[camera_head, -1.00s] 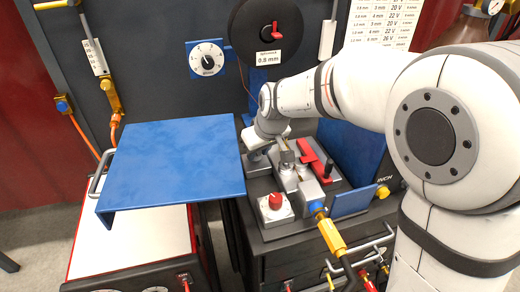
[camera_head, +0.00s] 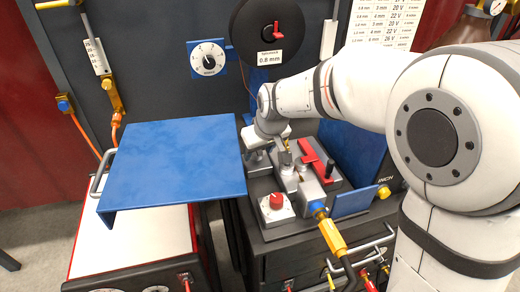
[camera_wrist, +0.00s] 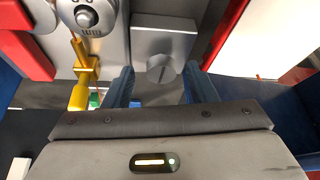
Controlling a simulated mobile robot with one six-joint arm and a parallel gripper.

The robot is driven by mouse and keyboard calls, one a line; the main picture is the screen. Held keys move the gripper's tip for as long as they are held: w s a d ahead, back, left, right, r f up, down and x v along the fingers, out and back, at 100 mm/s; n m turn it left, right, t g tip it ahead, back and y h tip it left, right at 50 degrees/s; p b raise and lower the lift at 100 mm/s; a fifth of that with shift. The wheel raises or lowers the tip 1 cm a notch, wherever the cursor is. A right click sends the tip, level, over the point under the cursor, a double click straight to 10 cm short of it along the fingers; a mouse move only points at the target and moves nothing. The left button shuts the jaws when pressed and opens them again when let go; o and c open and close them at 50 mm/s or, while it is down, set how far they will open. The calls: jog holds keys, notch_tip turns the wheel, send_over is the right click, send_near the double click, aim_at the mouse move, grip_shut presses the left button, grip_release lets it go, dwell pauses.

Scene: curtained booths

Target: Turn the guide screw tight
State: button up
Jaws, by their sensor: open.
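The guide screw (camera_wrist: 160,70) shows in the wrist view as a round grey head with a single slot, set in a grey block (camera_wrist: 165,38). The slot stands close to upright in the picture. My gripper (camera_wrist: 158,86) is open, with one dark finger on each side below the screw head. I cannot tell whether either finger touches it. In the head view my gripper (camera_head: 284,154) hangs over the grey wire-feed unit (camera_head: 302,186), and the screw cannot be made out there.
A red lever (camera_head: 317,157) and a red knob (camera_head: 275,201) sit close beside my gripper. A brass fitting (camera_wrist: 86,68) is left of the fingers. A blue panel (camera_head: 175,165) stands left, and a wire spool (camera_head: 266,32) is behind.

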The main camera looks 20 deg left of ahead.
jog(key=v, duration=0.7)
jog(key=shift+r, duration=0.35)
jog(key=shift+s+d, duration=0.1)
